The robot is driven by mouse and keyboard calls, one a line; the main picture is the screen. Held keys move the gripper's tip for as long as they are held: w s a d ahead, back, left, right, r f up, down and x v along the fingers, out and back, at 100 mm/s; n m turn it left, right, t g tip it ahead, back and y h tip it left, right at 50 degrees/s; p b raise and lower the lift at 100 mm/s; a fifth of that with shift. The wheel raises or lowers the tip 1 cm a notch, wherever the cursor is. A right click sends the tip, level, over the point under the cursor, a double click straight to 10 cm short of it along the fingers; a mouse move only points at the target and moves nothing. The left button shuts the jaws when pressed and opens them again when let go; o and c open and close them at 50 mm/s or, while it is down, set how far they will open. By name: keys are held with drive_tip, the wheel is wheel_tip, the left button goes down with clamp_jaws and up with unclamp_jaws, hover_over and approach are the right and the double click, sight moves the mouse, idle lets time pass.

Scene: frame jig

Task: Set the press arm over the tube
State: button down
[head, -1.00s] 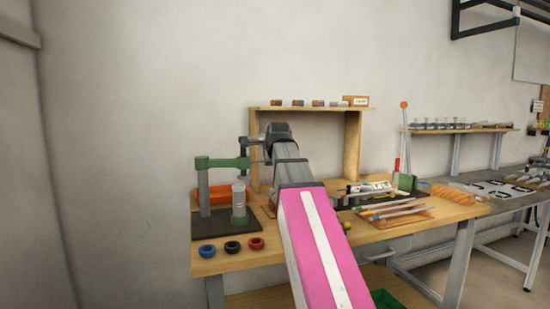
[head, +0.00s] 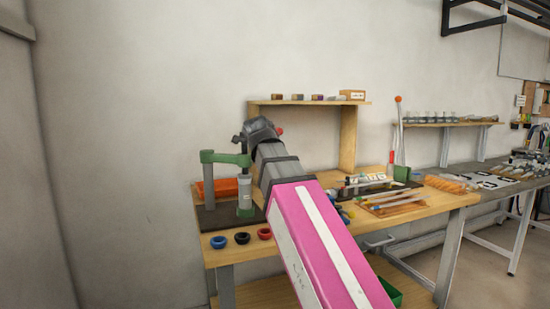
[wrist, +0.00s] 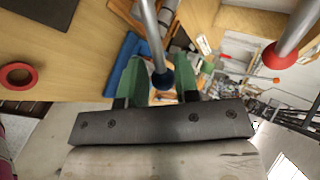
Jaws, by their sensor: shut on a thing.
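The press stands at the left of the bench in the head view. Its green press arm (head: 226,157) runs level from a grey post (head: 208,185) towards the right. The grey tube (head: 244,188) stands upright below the arm's right end. I cannot tell whether they line up in depth. My gripper (wrist: 160,75) has green fingertips around a thin grey rod with a dark blue ball (wrist: 163,80), and is shut on it. In the head view my gripper is hidden behind my wrist, just right of the press arm's end.
A rod with a red ball (wrist: 278,55) is close on the right in the wrist view. Blue, black and red rings (head: 241,238) lie along the bench's front edge. A wooden shelf (head: 348,138) stands behind. A tray of rods (head: 395,207) lies to the right.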

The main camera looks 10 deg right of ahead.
drive_tip(key=shift+s+a+m, duration=0.25)
drive_tip(key=shift+s+m, duration=0.05)
drive_tip(key=shift+s, duration=0.15)
drive_tip(key=c, duration=1.2)
unclamp_jaws()
drive_tip(key=shift+s, duration=0.15)
drive_tip(key=shift+o, duration=0.2)
drive_tip(key=shift+a, duration=0.1)
drive_tip(key=v, duration=1)
drive_tip(key=shift+s+a+r, duration=0.2)
drive_tip(key=shift+a+r, duration=0.05)
drive_tip(key=shift+r, duration=0.05)
